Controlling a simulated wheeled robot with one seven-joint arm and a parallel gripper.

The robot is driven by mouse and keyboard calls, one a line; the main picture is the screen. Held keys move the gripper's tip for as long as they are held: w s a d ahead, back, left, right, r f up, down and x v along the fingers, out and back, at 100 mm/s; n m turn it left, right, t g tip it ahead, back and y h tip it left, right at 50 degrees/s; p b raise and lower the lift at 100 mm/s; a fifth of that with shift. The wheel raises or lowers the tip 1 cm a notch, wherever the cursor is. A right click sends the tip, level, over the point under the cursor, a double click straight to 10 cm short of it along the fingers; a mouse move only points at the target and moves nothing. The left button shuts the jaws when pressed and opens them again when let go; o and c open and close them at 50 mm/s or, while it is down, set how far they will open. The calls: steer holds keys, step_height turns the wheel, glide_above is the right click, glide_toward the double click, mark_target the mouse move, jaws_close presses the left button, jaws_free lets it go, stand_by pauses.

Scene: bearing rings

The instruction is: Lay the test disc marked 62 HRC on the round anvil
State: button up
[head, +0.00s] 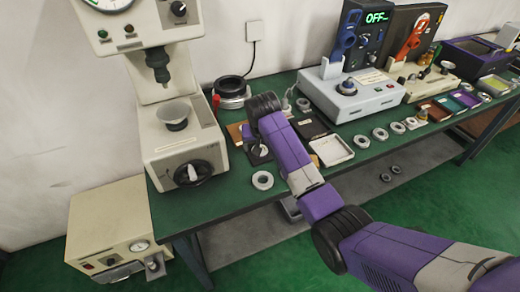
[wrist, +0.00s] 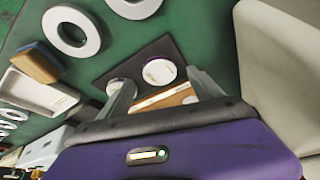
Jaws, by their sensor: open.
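The round anvil (head: 173,112) is a grey cup-shaped seat on the beige hardness tester at the left in the head view, and it looks empty. In the wrist view a pale disc with a purple edge (wrist: 160,71) lies on a dark mat, and a second pale disc (wrist: 117,86) lies partly behind a finger. No 62 HRC marking is legible on either. My gripper (wrist: 163,88) is open above the mat, its fingers apart with nothing held between them. In the head view my wrist hides most of the fingers and the discs.
A brown block with a pale strip (wrist: 170,98) is below the purple-edged disc. The tester (head: 185,150) stands close to the left of the mat. A white tray (head: 332,150) and a loose ring (head: 262,180) lie nearby. Several more rings and instruments line the green table rightward.

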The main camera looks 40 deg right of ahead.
steer(key=shift+o, duration=0.6)
steer(key=v, duration=0.4)
steer(key=shift+s+r, duration=0.15)
steer(key=n+y, duration=0.3)
glide_toward(263, 152)
steer(key=d, duration=0.1)
steer(key=s+d+f, duration=0.1)
steer(key=d, duration=0.1)
steer(key=shift+s+f+t, duration=0.3)
steer(key=shift+s+f, duration=0.05)
steer(key=n, duration=0.2)
steer(key=a+n+t+y, duration=0.1)
steer(key=n, duration=0.2)
steer(key=w+n, duration=0.1)
steer(key=n, duration=0.1)
steer(key=shift+a+r+y, duration=0.25)
steer(key=shift+r+y, duration=0.05)
steer(key=shift+r, duration=0.05)
steer(key=shift+w+a+f+n, duration=0.1)
steer(key=shift+w+f+n, duration=0.2)
steer(key=shift+f+n, duration=0.1)
steer(key=shift+p+x, duration=0.6)
steer(key=shift+x, duration=2.8)
steer(key=shift+w+a+r, duration=0.1)
steer(key=shift+w+a, duration=0.05)
steer(key=c, duration=1.6)
jaws_close()
steer(key=shift+r, duration=0.15)
